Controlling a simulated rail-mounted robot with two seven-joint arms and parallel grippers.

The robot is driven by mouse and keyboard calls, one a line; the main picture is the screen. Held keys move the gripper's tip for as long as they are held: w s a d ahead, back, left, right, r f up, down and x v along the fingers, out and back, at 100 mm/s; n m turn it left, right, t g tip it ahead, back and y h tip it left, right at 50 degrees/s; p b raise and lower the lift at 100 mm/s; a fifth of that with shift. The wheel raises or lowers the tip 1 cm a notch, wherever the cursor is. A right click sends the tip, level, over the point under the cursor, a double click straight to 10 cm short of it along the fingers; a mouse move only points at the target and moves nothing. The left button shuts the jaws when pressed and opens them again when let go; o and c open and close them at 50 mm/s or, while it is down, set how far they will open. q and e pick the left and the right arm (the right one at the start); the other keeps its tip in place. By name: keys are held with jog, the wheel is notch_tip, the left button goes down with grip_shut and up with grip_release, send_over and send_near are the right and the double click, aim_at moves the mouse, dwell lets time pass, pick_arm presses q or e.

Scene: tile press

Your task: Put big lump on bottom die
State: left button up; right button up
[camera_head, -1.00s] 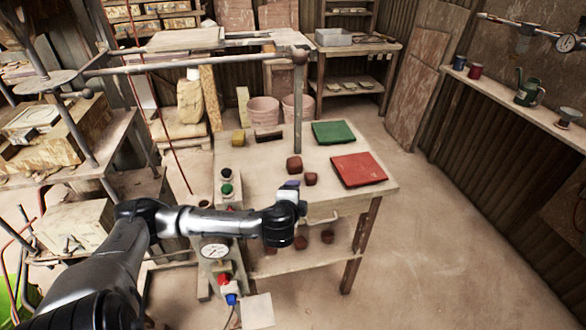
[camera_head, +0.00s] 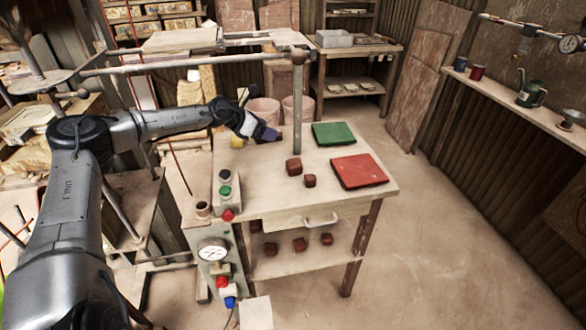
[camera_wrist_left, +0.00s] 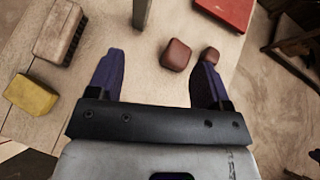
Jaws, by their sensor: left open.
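The big lump (camera_head: 293,167) is a reddish-brown block of clay on the pale table, left of the red tile. A smaller lump (camera_head: 310,181) lies just beside it. In the left wrist view, the big lump (camera_wrist_left: 176,55) shows beyond and between my fingers, and the small lump (camera_wrist_left: 210,54) is partly behind the right finger. My left gripper (camera_head: 272,134) is open and empty, above the back-left part of the table, apart from the lumps. It also shows in the left wrist view (camera_wrist_left: 160,75). I cannot make out the bottom die. My right gripper is not visible.
A metal post (camera_head: 298,105) stands behind the lumps. A red tile (camera_head: 359,171) and a green tile (camera_head: 333,133) lie at the right. A brush (camera_wrist_left: 60,32) and a yellow block (camera_wrist_left: 31,95) lie left of my gripper. Push buttons (camera_head: 226,190) stand front left.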

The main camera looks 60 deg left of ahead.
pick_arm(q)
notch_tip(320, 180, down, 2)
jog(key=s+d+m+g+h, duration=0.2)
jog(key=s+d+m+g, duration=0.1)
jog(key=m, duration=0.1)
send_near(304, 168)
jog(key=shift+w+f+b, duration=0.25)
jog(key=shift+f+b, duration=0.25)
jog(key=shift+f, duration=0.2)
jog(key=shift+b+x, duration=0.45)
jog(key=shift+x, duration=1.6)
jog(key=shift+r, duration=0.15)
jog(key=c, duration=0.9)
jog(key=shift+r, duration=0.15)
